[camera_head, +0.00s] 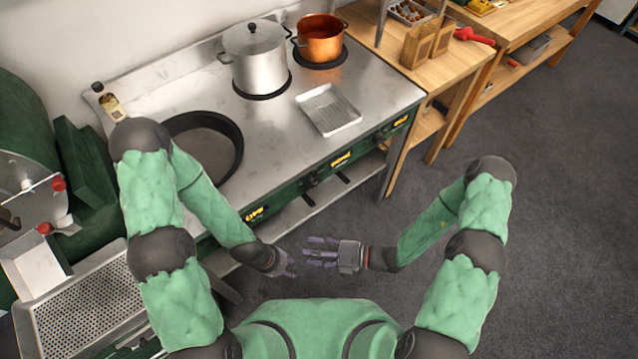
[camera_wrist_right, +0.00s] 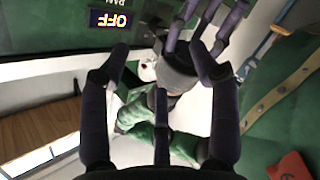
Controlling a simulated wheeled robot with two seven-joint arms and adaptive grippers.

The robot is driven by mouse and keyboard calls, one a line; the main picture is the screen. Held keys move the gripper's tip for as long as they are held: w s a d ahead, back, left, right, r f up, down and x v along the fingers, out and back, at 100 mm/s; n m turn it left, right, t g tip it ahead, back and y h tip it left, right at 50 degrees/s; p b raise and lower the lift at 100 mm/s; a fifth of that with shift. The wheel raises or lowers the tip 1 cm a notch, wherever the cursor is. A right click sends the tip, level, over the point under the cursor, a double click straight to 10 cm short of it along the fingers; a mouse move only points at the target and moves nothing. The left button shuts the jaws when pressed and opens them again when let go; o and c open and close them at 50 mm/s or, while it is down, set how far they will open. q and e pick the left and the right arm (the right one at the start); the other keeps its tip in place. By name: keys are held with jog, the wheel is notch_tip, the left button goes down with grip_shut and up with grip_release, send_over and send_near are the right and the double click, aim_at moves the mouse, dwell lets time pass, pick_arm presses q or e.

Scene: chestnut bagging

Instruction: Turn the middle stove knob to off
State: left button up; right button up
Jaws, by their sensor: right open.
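The stove (camera_head: 283,139) has a steel top and a dark green front panel with several small lit displays. The middle display (camera_head: 341,159) glows yellow in the head view; its word is too small to read surely. The middle knob is small and dark and its setting cannot be made out. In the right wrist view a lit display (camera_wrist_right: 110,19) reads OFF upside down under a PAN label. My right gripper (camera_head: 320,251) is open and empty in front of the stove, apart from the panel. My left gripper (camera_head: 288,264) is just left and lower, fingers spread, holding nothing visible.
A lidded steel pot (camera_head: 258,60), a copper pot (camera_head: 320,40), a black pan (camera_head: 205,145) and a metal tray (camera_head: 328,109) stand on the stove. A wooden table (camera_head: 400,65) adjoins its right. A perforated tray (camera_head: 85,310) is lower left. The floor at right is clear.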

jog(key=w+d+r+m+t+h, duration=0.1)
jog(key=w+d+m+t, duration=0.3)
jog(key=w+m+t, duration=0.5)
jog(key=m+t+h+p, duration=0.1)
jog(key=m+t+h, duration=0.15)
jog(key=m, duration=0.45)
send_near(314, 181)
jog(key=b+x, duration=0.1)
jog(key=x, duration=0.7)
jog(key=shift+w+d+f+h+b, duration=0.25)
jog(key=shift+f+h+b, duration=0.15)
jog(key=shift+f, duration=0.35)
jog(key=shift+g, duration=0.25)
jog(key=c, duration=1.1)
